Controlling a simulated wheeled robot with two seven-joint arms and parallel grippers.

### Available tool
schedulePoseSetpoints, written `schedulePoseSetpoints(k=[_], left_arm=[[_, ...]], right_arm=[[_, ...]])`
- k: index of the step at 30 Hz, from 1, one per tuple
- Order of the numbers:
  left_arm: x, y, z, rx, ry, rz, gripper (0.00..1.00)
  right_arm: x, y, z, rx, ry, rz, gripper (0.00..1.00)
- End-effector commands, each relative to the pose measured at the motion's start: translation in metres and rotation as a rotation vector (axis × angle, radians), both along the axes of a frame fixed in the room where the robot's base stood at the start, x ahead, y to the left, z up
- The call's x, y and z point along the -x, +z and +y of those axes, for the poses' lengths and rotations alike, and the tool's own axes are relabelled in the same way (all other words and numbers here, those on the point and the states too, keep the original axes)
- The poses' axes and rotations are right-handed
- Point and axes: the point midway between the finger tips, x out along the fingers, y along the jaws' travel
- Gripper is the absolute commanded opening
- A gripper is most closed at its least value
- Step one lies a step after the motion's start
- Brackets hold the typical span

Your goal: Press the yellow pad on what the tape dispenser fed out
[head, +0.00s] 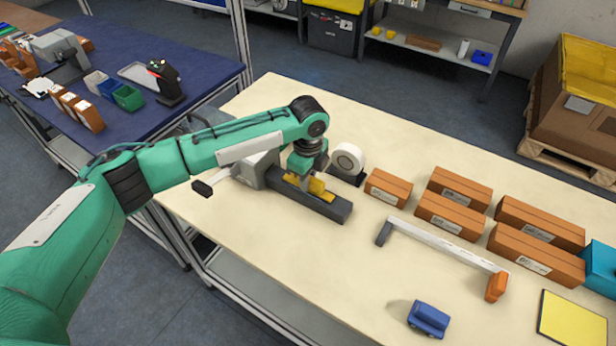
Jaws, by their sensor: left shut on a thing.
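My left gripper (312,180) points down over a long dark grey block (335,208) in front of a grey machine (252,172), which I take to be the tape dispenser. It is shut on a small yellow piece, the yellow pad (319,188), partly hidden by the fingers. The pad is at the top of the block; I cannot tell whether it touches. A strip fed out there cannot be made out. A black-tipped lever (204,187) sticks out left of the machine. My right gripper is not in view.
A white roll on a dark stand (348,160) is close behind the gripper. Brown boxes (452,215), a white bar (445,245), a blue object (428,319) and a flat yellow square (573,318) are to the right. The table's front middle is clear.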

Motion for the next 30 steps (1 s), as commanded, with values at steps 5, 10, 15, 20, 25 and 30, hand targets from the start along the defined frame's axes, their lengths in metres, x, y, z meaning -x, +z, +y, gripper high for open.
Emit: schedulePoseSetpoints(k=[5, 10, 15, 20, 25, 30], left_arm=[[0.0000, 0.0004, -0.0001, 0.000, 0.000, 0.000, 0.00], [0.0000, 0.0002, -0.0001, 0.000, 0.000, 0.000, 0.00], [-0.0001, 0.0001, -0.0002, 0.000, 0.000, 0.000, 0.00], [-0.0001, -0.0002, -0.0001, 0.000, 0.000, 0.000, 0.00], [0.0000, -0.0004, -0.0001, 0.000, 0.000, 0.000, 0.00], [0.0001, -0.0008, -0.0001, 0.000, 0.000, 0.000, 0.00]], right_arm=[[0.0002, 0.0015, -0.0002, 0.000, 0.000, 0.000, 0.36], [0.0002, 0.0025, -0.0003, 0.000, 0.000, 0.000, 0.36], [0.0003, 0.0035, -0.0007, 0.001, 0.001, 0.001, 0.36], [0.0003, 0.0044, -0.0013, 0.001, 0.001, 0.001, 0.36], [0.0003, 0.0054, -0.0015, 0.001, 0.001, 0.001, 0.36], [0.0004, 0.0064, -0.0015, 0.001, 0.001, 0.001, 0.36]])
